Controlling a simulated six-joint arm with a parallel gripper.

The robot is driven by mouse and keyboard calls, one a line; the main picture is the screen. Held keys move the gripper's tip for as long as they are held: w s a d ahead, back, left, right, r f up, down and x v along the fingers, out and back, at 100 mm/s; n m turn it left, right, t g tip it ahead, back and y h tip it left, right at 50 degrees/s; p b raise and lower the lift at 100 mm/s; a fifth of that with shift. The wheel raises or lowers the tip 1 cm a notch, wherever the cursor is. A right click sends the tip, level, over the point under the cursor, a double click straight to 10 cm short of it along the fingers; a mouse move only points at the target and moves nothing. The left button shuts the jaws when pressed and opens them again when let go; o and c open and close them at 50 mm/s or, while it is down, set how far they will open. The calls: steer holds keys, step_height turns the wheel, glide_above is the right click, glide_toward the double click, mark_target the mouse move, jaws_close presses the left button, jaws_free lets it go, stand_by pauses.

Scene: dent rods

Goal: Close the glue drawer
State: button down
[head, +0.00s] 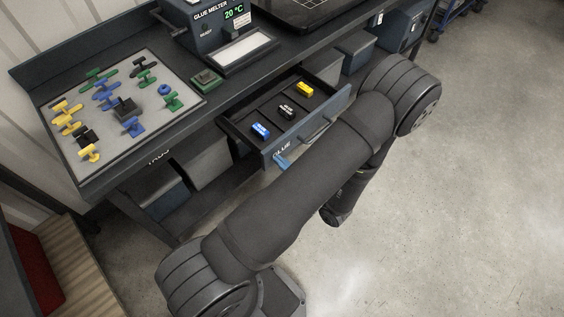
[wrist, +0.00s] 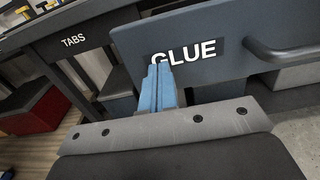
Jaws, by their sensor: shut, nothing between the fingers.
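The glue drawer (head: 313,128) stands pulled out from under the workbench in the head view, its grey-blue front facing the floor side. Inside it lie a blue glue piece (head: 261,130), a black one (head: 286,112) and a yellow one (head: 304,89). The bar handle (head: 318,131) is on the drawer front. My gripper (head: 281,162) has blue fingers, shut and empty, at the left end of the front. In the wrist view my gripper (wrist: 160,72) is in front of the drawer front (wrist: 225,45), over the lower left of the GLUE lettering. I cannot tell whether the fingertips touch it.
The workbench (head: 130,165) holds a mat of coloured tabs (head: 70,160) and a glue melter (head: 205,25) reading 20 °C. A green-topped block (head: 206,78) sits beside the mat. Grey bins (head: 205,160) stand under the bench. The floor (head: 460,180) at right is clear.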

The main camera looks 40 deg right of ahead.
mark_target(238, 124)
steer(key=w, duration=2)
steer(key=shift+w, duration=0.5)
steer(key=shift+r, duration=0.1)
steer(key=s, duration=1.4)
steer(key=shift+s, duration=0.3)
steer(key=w, duration=1.4)
